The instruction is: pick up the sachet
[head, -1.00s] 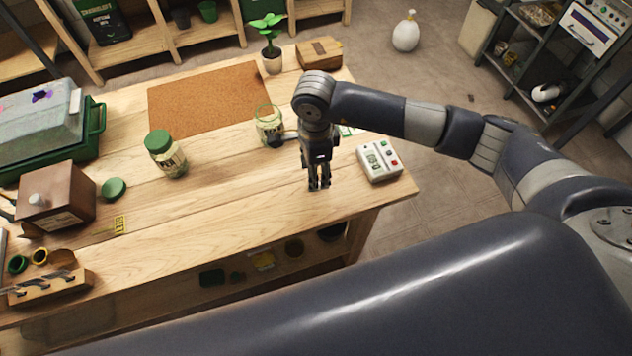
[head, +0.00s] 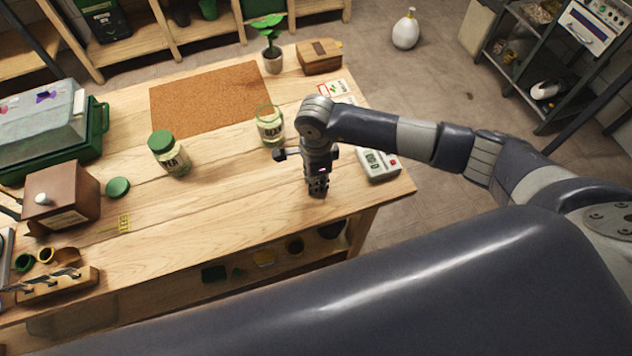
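A flat white sachet with red print (head: 333,88) lies on the wooden table near its far right edge, just beyond my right arm's wrist. My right gripper (head: 318,192) points down over the front right part of the table, well in front of the sachet and apart from it. Its fingers show edge-on, so I cannot tell whether they are open. I see nothing held in it. My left gripper is not in view.
A white device with buttons (head: 378,164) sits right of my gripper. An open glass jar (head: 270,126), a green-lidded jar (head: 168,155), a cork mat (head: 208,98), a potted plant (head: 272,62) and a wooden box (head: 319,58) stand around. The front middle of the table (head: 220,215) is clear.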

